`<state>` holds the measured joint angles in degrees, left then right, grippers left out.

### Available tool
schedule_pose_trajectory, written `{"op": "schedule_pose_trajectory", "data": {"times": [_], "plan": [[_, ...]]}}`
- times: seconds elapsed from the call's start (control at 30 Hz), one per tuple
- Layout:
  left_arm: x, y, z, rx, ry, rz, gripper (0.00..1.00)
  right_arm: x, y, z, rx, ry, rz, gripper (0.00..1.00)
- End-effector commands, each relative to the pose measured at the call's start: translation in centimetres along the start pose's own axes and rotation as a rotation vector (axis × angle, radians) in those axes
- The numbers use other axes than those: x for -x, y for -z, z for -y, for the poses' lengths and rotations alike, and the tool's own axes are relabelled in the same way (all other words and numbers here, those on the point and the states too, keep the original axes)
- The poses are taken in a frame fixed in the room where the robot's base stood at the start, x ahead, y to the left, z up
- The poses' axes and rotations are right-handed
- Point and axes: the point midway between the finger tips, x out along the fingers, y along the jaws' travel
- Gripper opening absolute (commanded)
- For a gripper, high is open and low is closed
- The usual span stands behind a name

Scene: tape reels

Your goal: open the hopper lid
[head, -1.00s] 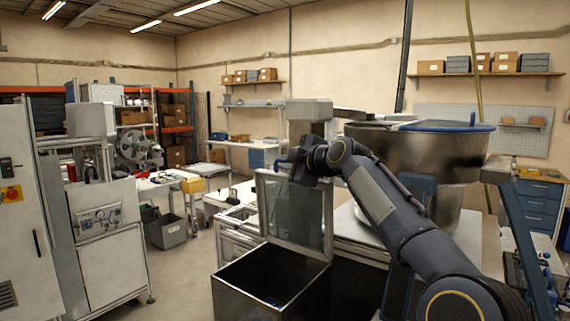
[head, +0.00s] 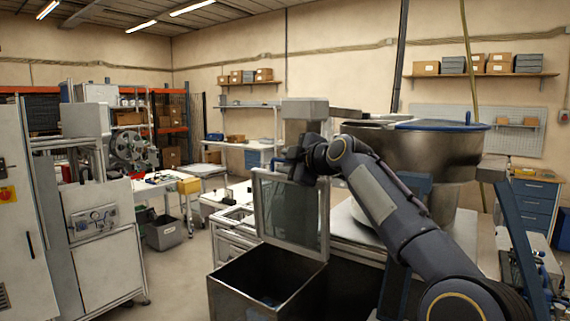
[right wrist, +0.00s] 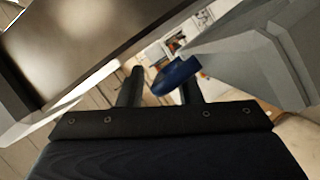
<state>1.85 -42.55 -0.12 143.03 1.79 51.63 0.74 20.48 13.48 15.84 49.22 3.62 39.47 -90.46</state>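The hopper (head: 232,302) is an open-topped dark metal box at the bottom centre of the head view. Its lid (head: 318,215), a light frame with a clear pane, stands roughly upright at the back edge of the box, so the hopper mouth is uncovered. My right gripper (head: 292,160) is at the lid's top edge. In the right wrist view its two fingers (right wrist: 160,88) are apart, with a blue knob (right wrist: 176,75) in front of and between them. I cannot tell whether they touch it. My left gripper is out of view.
A large metal bowl (head: 415,150) with a blue rim stands right, behind my right arm. A grey-white machine (head: 100,220) stands left. A grey bin (head: 165,233) sits on the floor behind. The floor between machine and hopper is clear.

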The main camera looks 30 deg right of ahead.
Motion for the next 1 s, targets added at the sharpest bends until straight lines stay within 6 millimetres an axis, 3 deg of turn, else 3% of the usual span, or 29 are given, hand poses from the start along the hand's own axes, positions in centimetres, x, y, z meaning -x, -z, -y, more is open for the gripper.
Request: {"op": "schedule_pose_trajectory", "data": {"times": [0.2,0.4,1.0], "plan": [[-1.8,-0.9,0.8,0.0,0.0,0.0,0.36,3.9,-0.2,0.3,0.001,-0.005,0.002,0.32],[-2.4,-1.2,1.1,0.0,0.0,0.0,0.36,6.3,-0.1,0.1,0.0,-0.003,0.001,0.32],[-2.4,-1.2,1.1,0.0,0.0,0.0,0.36,6.7,0.0,0.0,-0.001,-0.002,0.0,0.32]]}}
